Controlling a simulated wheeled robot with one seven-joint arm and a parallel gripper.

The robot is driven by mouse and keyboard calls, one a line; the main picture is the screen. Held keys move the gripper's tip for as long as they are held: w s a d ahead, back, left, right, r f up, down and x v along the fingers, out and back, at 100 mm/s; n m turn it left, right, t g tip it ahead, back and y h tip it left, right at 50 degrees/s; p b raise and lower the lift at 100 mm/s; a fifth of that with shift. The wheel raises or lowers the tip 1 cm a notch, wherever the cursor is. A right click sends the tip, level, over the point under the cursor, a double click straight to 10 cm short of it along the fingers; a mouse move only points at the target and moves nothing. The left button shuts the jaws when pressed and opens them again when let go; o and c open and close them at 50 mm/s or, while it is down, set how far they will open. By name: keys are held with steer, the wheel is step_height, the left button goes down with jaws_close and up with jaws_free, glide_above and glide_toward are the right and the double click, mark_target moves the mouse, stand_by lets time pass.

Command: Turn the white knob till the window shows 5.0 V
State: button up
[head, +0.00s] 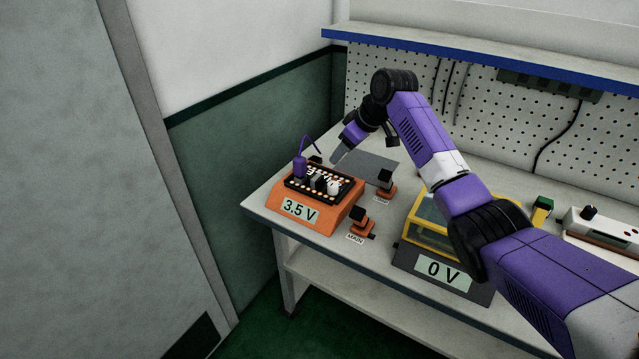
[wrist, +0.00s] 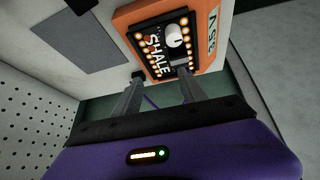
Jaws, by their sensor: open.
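The white knob (head: 333,187) stands on the black top panel of an orange box (head: 290,226) at the left end of the bench. The box's window (head: 299,209) reads 3.5 V. The panel has lit round lamps and the letters "SHALE" (wrist: 156,57) in the wrist view. My gripper (head: 340,156) is above and behind the box. In the wrist view its two fingers (wrist: 159,72) are apart, with nothing seen between them. The knob (wrist: 174,38) shows beyond the fingertips, nearer the right finger, and is not gripped.
A purple post with a cable (head: 300,166) stands on the box's left. A MAIN switch (head: 358,217) and another switch (head: 386,183) stand to its right. A yellow-framed case (head: 402,235) reading 0 V is farther right. A pegboard (head: 490,115) and blue-edged shelf (head: 470,55) stand behind.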

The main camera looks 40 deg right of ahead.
mark_target(334, 184)
steer(key=shift+n+g+y, duration=0.4)
steer(key=shift+n+g, duration=0.1)
steer(key=shift+g, duration=0.4)
steer(key=shift+s+a+f, duration=0.1)
steer(key=shift+a+f, duration=0.4)
steer(key=shift+f, duration=1.05)
steer(key=shift+w+a+f, duration=0.1)
steer(key=shift+a+f, duration=0.4)
steer(key=shift+f, duration=1.1)
steer(key=shift+s+a+f, duration=0.1)
steer(key=shift+a+f, duration=0.4)
steer(key=shift+f, duration=1.05)
jaws_close()
